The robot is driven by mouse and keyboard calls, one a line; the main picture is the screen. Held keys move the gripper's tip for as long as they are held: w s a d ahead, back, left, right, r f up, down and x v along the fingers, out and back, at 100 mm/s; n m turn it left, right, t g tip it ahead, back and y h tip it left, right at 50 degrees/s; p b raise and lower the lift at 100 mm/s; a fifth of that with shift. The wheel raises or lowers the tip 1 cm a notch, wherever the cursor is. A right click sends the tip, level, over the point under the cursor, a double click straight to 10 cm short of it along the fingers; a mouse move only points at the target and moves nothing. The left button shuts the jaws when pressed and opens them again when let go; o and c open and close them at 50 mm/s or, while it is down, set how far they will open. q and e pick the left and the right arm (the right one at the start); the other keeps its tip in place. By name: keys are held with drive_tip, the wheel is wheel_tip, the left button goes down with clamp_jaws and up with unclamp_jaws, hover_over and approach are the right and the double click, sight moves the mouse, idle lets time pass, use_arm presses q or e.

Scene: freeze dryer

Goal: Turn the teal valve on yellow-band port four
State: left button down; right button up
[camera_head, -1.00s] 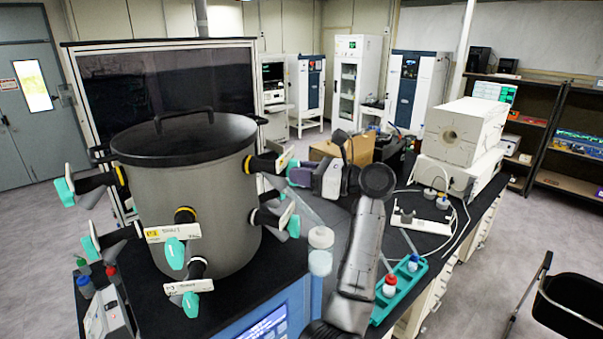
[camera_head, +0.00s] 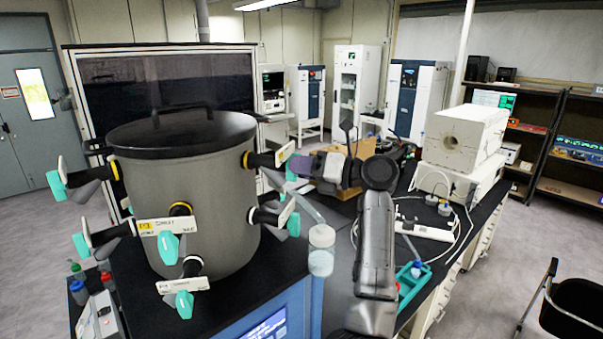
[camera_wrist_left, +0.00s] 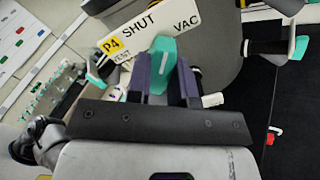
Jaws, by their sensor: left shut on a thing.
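The grey drum (camera_head: 200,220) with a black lid carries several ports with white labels and teal handles. On its upper right side, a yellow-band port (camera_head: 250,160) has a white tag (camera_head: 285,154) and a teal valve (camera_head: 290,173). My left gripper (camera_head: 298,166) reaches this valve from the right. In the left wrist view, its purple fingers (camera_wrist_left: 163,78) are shut on the teal valve (camera_wrist_left: 161,55), one on each side. The label (camera_wrist_left: 150,30) there reads P4, SHUT, VAC and partly covers the port. My right gripper is not in view.
Another port (camera_head: 275,216) with a teal handle sits just below the held one. A teal rack (camera_head: 412,280) is partly hidden by my arm. A white furnace-like box (camera_head: 465,140) stands farther back.

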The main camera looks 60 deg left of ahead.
use_arm(q)
drive_tip(key=shift+m, duration=1.9)
drive_tip(key=c, duration=1)
unclamp_jaws()
drive_tip(key=b+v, duration=0.3)
drive_tip(key=v, duration=1.1)
drive_tip(key=shift+b, duration=0.35)
